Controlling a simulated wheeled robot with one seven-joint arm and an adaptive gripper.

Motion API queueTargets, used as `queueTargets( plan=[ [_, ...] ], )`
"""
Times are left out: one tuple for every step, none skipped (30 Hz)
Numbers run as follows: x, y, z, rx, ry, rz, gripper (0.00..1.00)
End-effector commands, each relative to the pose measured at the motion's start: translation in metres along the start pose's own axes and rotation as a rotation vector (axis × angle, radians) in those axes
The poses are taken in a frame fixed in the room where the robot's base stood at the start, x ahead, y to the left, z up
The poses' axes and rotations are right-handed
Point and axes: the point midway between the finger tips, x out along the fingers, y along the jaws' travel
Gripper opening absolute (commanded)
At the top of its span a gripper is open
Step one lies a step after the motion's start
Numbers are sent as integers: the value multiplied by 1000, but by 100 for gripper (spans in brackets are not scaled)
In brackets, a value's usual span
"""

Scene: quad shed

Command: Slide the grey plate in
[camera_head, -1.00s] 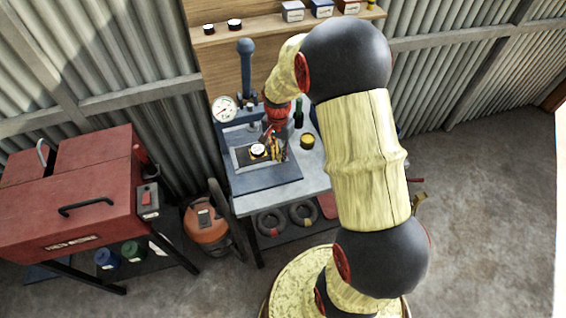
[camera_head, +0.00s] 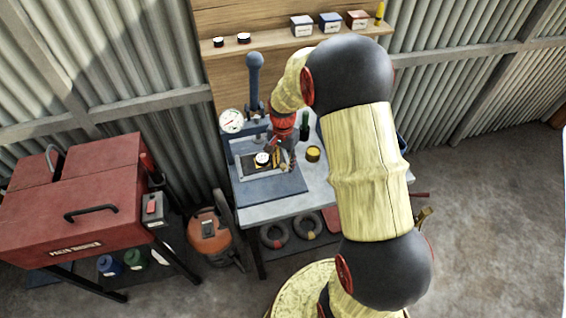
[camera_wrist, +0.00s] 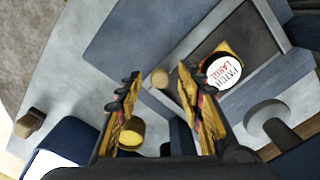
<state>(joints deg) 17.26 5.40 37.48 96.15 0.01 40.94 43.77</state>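A dark grey plate (camera_wrist: 240,45) in a lighter grey frame lies on the blue press (camera_head: 268,186), and its slide position is unclear. A tin marked PATCH LARGE (camera_wrist: 223,72) sits on a yellow pad on the plate; it also shows in the head view (camera_head: 262,159). A small round tan knob (camera_wrist: 161,78) shows beside the frame, between my fingertips in the picture; whether it belongs to the plate is unclear. My gripper (camera_head: 282,158) is over the right side of the plate, fingers apart and empty. I cannot tell whether it touches anything.
The press has a blue column (camera_head: 254,85) and a gauge (camera_head: 231,120). A yellow tin (camera_head: 313,154) and a green bottle (camera_head: 304,126) stand right of my gripper. A red cabinet (camera_head: 75,205) is left; a shelf (camera_head: 275,42) is behind.

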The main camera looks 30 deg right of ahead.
Motion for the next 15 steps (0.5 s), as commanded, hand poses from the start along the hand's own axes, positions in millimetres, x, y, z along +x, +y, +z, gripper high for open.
queueTargets(
  plan=[
    [0, 0, 0, 0, 0, 0, 37],
    [0, 0, 0, 0, 0, 0, 37],
    [-1, 0, 0, 0, 0, 0, 37],
    [-2, 0, 0, 0, 0, 0, 37],
    [-4, 0, 0, 0, 1, -1, 37],
    [-7, 0, 0, 0, 1, -1, 37],
    [-11, 0, -1, 0, 1, -1, 37],
    [-15, -1, -1, 0, 2, -2, 37],
    [-22, -1, -1, 0, 3, -3, 37],
    [-27, -1, -1, 0, 3, -3, 37],
    [-32, 0, -1, 0, 2, -2, 37],
    [-40, -1, -1, 0, 3, -3, 37],
    [-47, -1, -1, 0, 3, -3, 37],
    [-54, -1, -1, 0, 4, -4, 37],
    [-62, -1, -1, 0, 3, -2, 37]
  ],
)
